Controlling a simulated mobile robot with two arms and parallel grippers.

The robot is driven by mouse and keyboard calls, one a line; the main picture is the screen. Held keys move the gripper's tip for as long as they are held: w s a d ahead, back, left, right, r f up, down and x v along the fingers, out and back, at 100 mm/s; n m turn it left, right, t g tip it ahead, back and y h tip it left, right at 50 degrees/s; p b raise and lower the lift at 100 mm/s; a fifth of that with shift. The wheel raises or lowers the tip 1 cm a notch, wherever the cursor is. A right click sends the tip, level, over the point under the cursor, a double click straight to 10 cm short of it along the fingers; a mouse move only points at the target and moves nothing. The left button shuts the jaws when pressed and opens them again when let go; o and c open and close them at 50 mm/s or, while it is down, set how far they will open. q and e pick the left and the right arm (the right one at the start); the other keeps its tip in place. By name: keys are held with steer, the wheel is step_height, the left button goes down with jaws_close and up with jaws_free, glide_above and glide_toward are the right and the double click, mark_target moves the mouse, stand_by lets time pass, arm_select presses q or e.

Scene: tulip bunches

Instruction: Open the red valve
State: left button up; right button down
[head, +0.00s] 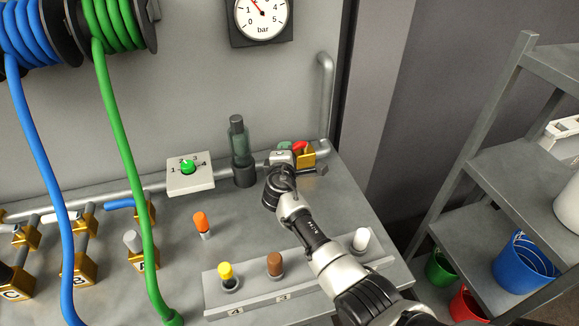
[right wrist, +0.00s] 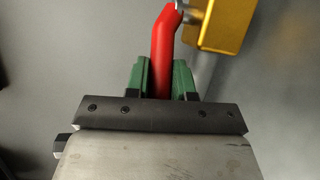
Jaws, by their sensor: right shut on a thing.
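The red valve's handle (right wrist: 162,62) runs up between the two green fingers of my right gripper (right wrist: 162,78) in the right wrist view. The fingers are shut on it, and its upper end bends toward the valve's brass body (right wrist: 226,20). In the head view the brass body (head: 307,160) sits on the grey pipe at the back right of the bench. There my right gripper (head: 284,152) reaches it and covers much of it. A small red part of the handle (head: 299,146) shows above it. My left gripper is not in view.
A dark bottle-shaped fitting (head: 240,145) stands just left of the valve. A dial box (head: 190,175) with a green knob is further left. A pressure gauge (head: 261,18) hangs above. A rack (head: 225,295) with coloured plugs lies in front. Blue and green hoses hang at left.

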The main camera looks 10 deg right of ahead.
steer(key=shift+w+a+f+m+h+b, duration=0.3)
steer(key=shift+m+h+b, duration=0.2)
steer(key=shift+h+b, duration=0.25)
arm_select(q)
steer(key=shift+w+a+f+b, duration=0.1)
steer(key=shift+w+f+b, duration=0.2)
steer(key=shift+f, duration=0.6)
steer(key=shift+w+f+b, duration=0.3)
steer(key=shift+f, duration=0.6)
arm_select(e)
steer(key=shift+w+r+m+g+h, duration=0.15)
steer(key=shift+m+g+h, duration=0.25)
steer(key=shift+h, duration=0.05)
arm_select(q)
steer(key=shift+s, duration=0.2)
arm_select(e)
steer(key=shift+r, duration=0.1)
steer(key=c, duration=1)
jaws_free()
steer(key=shift+w, duration=0.1)
steer(key=shift+o, duration=0.2)
steer(key=shift+r, duration=0.1)
